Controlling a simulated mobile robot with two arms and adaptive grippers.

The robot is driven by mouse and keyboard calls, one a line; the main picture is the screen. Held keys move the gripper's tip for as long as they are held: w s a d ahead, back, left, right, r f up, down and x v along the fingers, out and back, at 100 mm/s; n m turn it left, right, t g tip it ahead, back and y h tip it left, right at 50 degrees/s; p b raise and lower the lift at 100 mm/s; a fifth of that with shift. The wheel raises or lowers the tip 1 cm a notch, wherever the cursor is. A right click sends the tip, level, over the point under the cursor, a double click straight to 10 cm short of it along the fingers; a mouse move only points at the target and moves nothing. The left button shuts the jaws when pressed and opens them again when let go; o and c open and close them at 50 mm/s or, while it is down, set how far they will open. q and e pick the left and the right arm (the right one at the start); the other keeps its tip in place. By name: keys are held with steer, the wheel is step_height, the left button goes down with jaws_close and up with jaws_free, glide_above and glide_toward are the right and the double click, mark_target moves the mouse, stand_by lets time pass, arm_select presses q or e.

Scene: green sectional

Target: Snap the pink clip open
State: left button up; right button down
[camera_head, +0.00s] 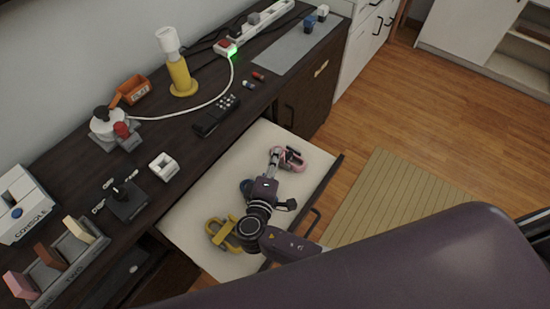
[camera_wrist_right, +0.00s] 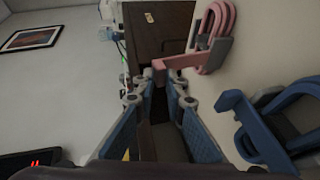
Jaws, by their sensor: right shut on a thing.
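The pink clip (camera_head: 291,159) lies on the pale pulled-out drawer surface (camera_head: 238,165). It also shows in the right wrist view (camera_wrist_right: 219,38), with a pink lever arm reaching left to my fingertips. My right gripper (camera_head: 274,154) reaches over the surface from the front and meets the clip's left side. In the wrist view its blue-padded fingers (camera_wrist_right: 160,78) come together at the lever's end, shut on it. The exact contact is partly hidden. My left gripper is not in view.
A yellow clip (camera_head: 219,236) and a blue clip (camera_head: 246,186) lie on the same surface, close to my right arm. The surface's back left part is clear.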

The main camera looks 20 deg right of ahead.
steer(key=shift+s+f, duration=0.3)
steer(key=shift+f, duration=0.4)
steer(key=c, duration=2)
jaws_free()
steer(key=shift+w+d, duration=0.1)
steer(key=shift+c, duration=0.2)
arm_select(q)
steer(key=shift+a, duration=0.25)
arm_select(e)
steer(key=shift+r, duration=0.1)
steer(key=v, duration=1.2)
steer(key=shift+r, duration=0.2)
steer(key=shift+w, duration=0.1)
